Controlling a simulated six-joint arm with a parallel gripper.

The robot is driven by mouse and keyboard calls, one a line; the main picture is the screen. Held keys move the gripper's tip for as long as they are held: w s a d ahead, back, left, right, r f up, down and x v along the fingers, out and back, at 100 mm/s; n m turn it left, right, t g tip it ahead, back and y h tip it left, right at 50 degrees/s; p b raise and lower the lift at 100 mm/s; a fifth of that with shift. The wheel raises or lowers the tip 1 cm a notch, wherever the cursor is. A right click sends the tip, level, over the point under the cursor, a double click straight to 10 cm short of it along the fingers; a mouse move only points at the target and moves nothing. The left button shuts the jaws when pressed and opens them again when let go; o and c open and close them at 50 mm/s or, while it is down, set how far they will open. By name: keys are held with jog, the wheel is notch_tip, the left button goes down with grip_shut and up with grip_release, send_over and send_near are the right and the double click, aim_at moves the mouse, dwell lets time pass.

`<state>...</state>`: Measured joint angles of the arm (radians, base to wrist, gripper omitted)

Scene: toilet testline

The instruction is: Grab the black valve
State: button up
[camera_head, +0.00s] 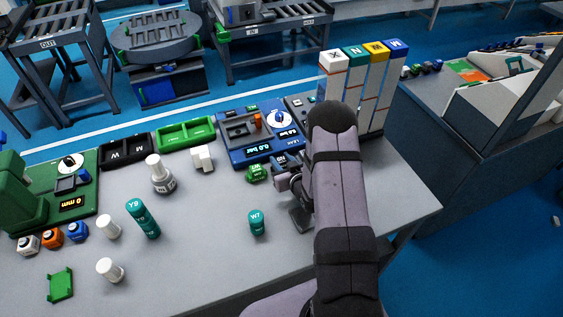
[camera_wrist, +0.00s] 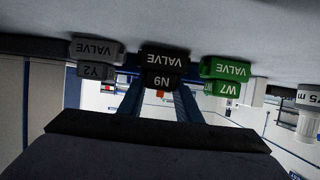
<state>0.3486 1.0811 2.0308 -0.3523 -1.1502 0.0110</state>
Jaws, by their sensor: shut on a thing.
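The black valve (camera_wrist: 163,70), marked N9, is in the middle of the wrist view, which is upside down. My gripper (camera_wrist: 160,98) has its two fingers on either side of this valve and is shut on it. In the head view my gripper (camera_head: 281,181) is low by the table, just in front of the blue leak device, and the black valve is mostly hidden there by the gripper and arm. A green valve (camera_wrist: 227,75), marked W7, and a grey valve (camera_wrist: 96,58), marked Y2, flank it. The green valve also shows in the head view (camera_head: 257,174).
A blue leak device (camera_head: 243,153) and tall labelled boxes (camera_head: 332,78) stand behind my gripper. Black (camera_head: 126,149) and green (camera_head: 186,134) trays lie to the left. A teal W7 cylinder (camera_head: 257,222) stands in front. The table's front middle is mostly clear.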

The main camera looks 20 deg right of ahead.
aim_at(282, 160)
jog(key=shift+r, duration=0.2)
jog(key=shift+r+b, duration=0.9)
jog(key=shift+r, duration=3.85)
jog(key=shift+d, duration=0.1)
